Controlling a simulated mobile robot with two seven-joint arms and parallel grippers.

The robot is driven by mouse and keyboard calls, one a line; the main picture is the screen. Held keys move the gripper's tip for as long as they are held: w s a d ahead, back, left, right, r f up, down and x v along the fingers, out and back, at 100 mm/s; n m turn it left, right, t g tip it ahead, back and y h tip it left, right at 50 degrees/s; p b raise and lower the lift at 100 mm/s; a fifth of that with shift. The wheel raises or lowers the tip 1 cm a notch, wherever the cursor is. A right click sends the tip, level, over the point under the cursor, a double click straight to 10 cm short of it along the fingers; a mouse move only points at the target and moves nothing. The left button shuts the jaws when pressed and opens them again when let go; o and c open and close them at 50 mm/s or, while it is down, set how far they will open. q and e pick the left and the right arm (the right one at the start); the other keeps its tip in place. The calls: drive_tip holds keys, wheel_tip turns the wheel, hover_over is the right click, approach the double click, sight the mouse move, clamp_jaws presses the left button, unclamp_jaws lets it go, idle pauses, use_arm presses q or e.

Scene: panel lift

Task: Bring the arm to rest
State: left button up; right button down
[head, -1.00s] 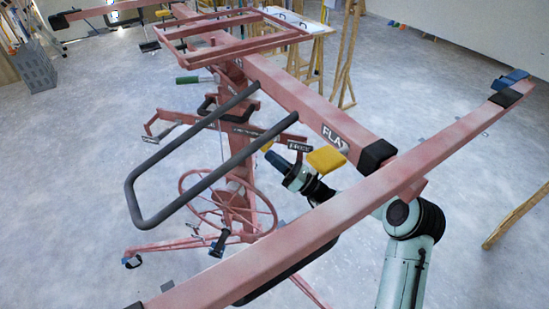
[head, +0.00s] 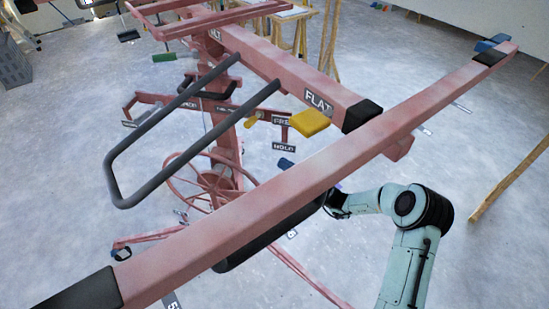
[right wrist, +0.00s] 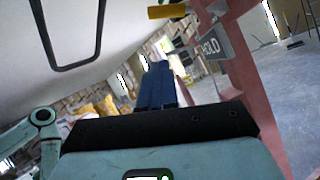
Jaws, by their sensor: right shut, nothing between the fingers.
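My right gripper (head: 286,164) is mostly hidden behind the long pink beam (head: 250,215) of the panel lift; only its blue fingertips show, just below the HOLD plate (head: 284,147). In the right wrist view its blue fingers (right wrist: 156,86) are together with nothing between them. The HOLD plate also shows there (right wrist: 210,46), ahead and to the right of the fingers, apart from them. A yellow handle (right wrist: 167,12) is above the fingers. My left gripper is not in view.
The lift's pink mast carries a FLAT-marked arm (head: 318,102), a yellow block (head: 311,122), a dark loop handle (head: 190,150) and a pink handwheel (head: 210,180). A wooden pole (head: 510,178) is at the right. Grey floor is open at the right and far left.

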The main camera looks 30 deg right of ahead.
drive_tip(key=shift+s+d+f, duration=0.25)
drive_tip(key=shift+s+d, duration=0.05)
drive_tip(key=shift+s, duration=0.1)
